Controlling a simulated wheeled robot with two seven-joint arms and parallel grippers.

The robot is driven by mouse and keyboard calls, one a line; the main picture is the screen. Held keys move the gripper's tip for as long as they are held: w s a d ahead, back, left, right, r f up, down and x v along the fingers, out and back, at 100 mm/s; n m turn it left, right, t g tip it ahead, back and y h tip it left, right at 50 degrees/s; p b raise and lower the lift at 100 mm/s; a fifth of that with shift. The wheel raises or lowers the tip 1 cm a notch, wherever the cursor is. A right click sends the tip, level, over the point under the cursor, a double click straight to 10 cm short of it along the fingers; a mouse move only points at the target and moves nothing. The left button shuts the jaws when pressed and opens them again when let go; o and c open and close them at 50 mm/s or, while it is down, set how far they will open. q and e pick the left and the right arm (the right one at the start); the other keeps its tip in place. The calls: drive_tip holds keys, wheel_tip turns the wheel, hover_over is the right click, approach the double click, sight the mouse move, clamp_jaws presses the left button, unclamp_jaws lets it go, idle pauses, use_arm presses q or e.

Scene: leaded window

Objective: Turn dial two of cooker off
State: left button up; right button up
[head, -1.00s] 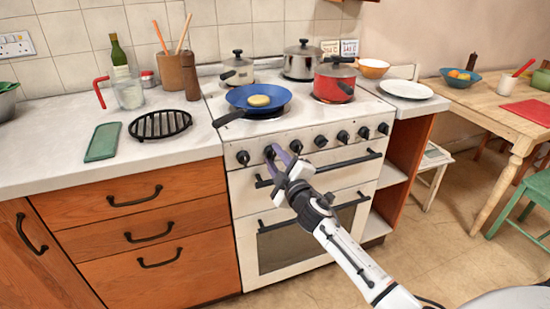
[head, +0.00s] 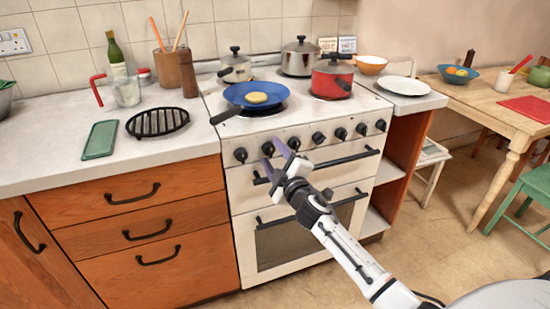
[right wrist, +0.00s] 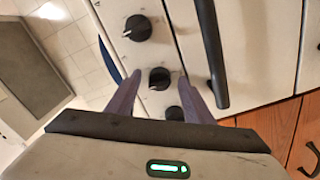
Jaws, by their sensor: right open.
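The white cooker (head: 300,165) has a row of several black dials along its front panel. Dial two (head: 267,149), counted from the left, sits just beyond my right gripper (head: 270,155). The gripper is open and empty, its two purple fingers pointing at the panel. In the right wrist view, dial two (right wrist: 159,78) shows between the open fingers (right wrist: 160,85), seemingly apart from them. Dial one (right wrist: 174,113) is partly hidden lower down, and dial three (right wrist: 137,27) is above. The dial's setting is too small to read. My left gripper is not in view.
A black oven handle (head: 335,162) runs just below the dials. Open floor (head: 430,240) lies at the right.

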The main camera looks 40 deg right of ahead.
drive_tip(key=v, duration=1)
drive_tip(key=shift+s+a, duration=0.1)
